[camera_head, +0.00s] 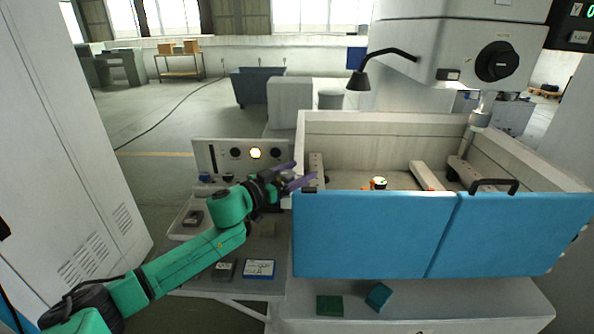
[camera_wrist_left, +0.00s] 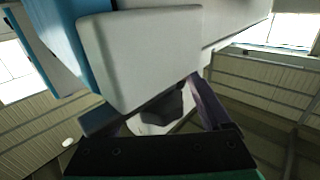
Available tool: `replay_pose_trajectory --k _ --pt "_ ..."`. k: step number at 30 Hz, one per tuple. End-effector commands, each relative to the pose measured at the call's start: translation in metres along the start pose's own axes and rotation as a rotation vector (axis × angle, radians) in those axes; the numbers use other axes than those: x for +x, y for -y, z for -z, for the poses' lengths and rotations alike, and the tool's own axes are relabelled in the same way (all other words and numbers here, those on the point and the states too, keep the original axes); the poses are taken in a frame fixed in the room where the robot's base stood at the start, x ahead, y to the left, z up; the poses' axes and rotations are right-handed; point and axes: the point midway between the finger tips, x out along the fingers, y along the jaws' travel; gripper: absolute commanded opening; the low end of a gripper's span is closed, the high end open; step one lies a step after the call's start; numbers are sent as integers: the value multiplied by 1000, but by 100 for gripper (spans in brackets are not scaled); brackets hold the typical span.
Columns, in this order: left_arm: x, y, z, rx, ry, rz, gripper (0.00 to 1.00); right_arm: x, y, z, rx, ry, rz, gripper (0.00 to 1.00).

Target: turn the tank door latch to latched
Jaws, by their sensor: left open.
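The blue tank door (camera_head: 374,234) closes the front of the tank (camera_head: 340,130), in two panels. A small dark piece (camera_head: 310,189) sits at the door's top left corner; it may be the latch, but its setting cannot be read. My left gripper (camera_head: 303,174) is open beside that corner, its purple fingers pointing right, and partly hides the area. In the left wrist view a purple finger (camera_wrist_left: 208,104) stands under a pale block (camera_wrist_left: 145,55), with blue panel behind at left. A dark shape (camera_wrist_left: 166,106) lies between the fingers; I cannot tell what it is. My right gripper is not in view.
A black handle (camera_head: 494,185) rises from the door's right panel. A control panel (camera_head: 235,158) with knobs stands behind my left arm. A blue-labelled box (camera_head: 259,268) lies on the side shelf.

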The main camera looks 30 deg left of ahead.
Motion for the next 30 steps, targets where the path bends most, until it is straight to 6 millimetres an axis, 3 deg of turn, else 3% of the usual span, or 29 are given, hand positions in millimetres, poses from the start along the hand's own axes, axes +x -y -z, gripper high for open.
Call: replay_pose_trajectory --k 3,9,20,30 --pt "0 0 0 0 0 0 78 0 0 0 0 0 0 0" --pt "0 0 0 0 0 0 1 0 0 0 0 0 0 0" --pt "0 1 1 -3 -2 40 0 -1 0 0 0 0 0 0" --pt "-1 6 0 -8 -4 248 0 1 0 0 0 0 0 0"
